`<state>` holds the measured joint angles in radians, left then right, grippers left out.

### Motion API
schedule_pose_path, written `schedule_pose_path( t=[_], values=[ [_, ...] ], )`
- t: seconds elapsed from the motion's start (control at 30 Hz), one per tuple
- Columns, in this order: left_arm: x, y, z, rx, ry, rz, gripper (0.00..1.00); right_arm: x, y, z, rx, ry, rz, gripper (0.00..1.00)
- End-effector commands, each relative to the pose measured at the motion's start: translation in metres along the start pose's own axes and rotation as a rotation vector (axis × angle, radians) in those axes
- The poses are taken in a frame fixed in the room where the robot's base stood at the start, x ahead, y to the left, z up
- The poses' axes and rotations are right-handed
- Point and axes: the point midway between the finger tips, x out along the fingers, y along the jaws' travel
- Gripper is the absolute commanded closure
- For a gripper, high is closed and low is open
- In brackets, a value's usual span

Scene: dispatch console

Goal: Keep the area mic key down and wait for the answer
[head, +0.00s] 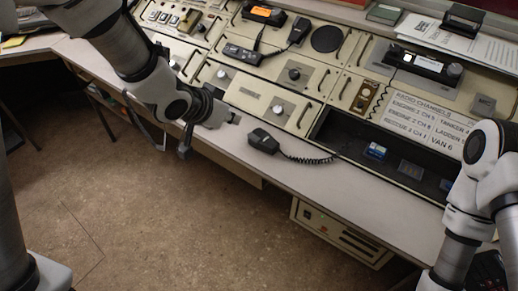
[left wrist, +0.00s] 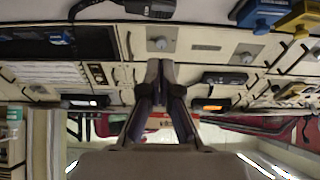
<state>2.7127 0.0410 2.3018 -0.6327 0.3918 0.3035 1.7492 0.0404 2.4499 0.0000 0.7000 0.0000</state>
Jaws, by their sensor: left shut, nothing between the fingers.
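My left gripper (head: 232,118) is shut and empty, over the front edge of the sloped console panel. It also shows in the left wrist view (left wrist: 160,72), fingertips together, pointing toward a panel with a round knob (left wrist: 160,44). In the head view this knob panel (head: 252,97) is just beyond the gripper. A black hand mic (head: 263,141) with a coiled cord lies on the desk ledge, a little right of the gripper and apart from it.
A radio with an orange display (head: 263,14) and another hand mic (head: 299,30) are at the back. A dark recess (head: 335,128) holds a small blue item (head: 376,150). The pale ledge (head: 330,185) is mostly clear. My right arm stands at the right edge.

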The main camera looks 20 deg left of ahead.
Motion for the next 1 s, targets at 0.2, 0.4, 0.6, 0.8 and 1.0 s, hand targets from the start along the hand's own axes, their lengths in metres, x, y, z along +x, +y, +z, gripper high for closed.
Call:
schedule_pose_path(
  t=[0.2, 0.4, 0.6, 0.8, 1.0],
  values=[
    [-0.004, -0.001, -0.005, 0.002, 0.014, -0.004, 1.0, 0.0, 0.0, -0.001, -0.001, 0.001, 0.0, 0.6],
    [0.0, -0.001, -0.004, 0.002, 0.012, -0.004, 1.0, 0.001, 0.0, 0.0, 0.0, 0.001, 0.0, 0.6],
    [0.028, 0.0, -0.003, 0.002, 0.009, -0.003, 1.0, 0.005, 0.0, 0.0, 0.0, 0.001, 0.0, 0.6],
    [0.072, 0.0, -0.003, 0.002, 0.01, -0.003, 1.0, 0.01, 0.0, 0.0, 0.0, 0.001, 0.0, 0.6],
    [0.111, -0.001, 0.008, -0.001, 0.009, -0.003, 1.0, 0.019, 0.0, 0.0, 0.0, 0.001, 0.0, 0.6]
  ],
)
